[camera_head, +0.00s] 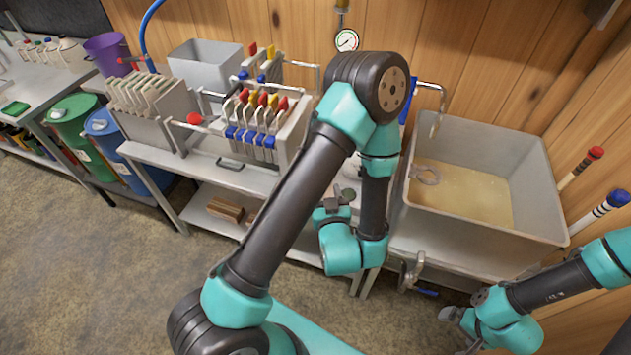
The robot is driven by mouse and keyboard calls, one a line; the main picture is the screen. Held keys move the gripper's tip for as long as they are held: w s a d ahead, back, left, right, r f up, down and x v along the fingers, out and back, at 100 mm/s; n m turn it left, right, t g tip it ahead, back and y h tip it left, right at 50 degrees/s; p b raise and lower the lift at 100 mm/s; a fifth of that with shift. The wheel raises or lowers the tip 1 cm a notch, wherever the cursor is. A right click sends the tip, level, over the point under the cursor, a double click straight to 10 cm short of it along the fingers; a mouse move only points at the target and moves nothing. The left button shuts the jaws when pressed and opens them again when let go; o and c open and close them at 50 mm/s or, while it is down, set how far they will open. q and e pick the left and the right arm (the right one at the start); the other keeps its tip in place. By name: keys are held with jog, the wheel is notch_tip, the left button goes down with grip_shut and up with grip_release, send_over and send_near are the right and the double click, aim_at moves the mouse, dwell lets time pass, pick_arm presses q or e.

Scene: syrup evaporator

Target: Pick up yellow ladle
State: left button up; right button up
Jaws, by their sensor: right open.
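I cannot clearly make out a yellow ladle.
The grey tank (470,243) holds amber liquid with a ring-shaped item (425,173) in it. Red-tipped (595,154) and blue-tipped (617,199) rods stand at its right. A valve (415,275) juts from its front. Green (75,119) and blue (106,134) drums stand left. The floor at lower left is clear.

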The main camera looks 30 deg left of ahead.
pick_arm(q)
jog(key=x, duration=1.1)
jog(key=shift+a, duration=0.2)
jog(key=x, duration=0.5)
jog(key=shift+w+a, duration=0.1)
grip_shut()
dwell(0.4)
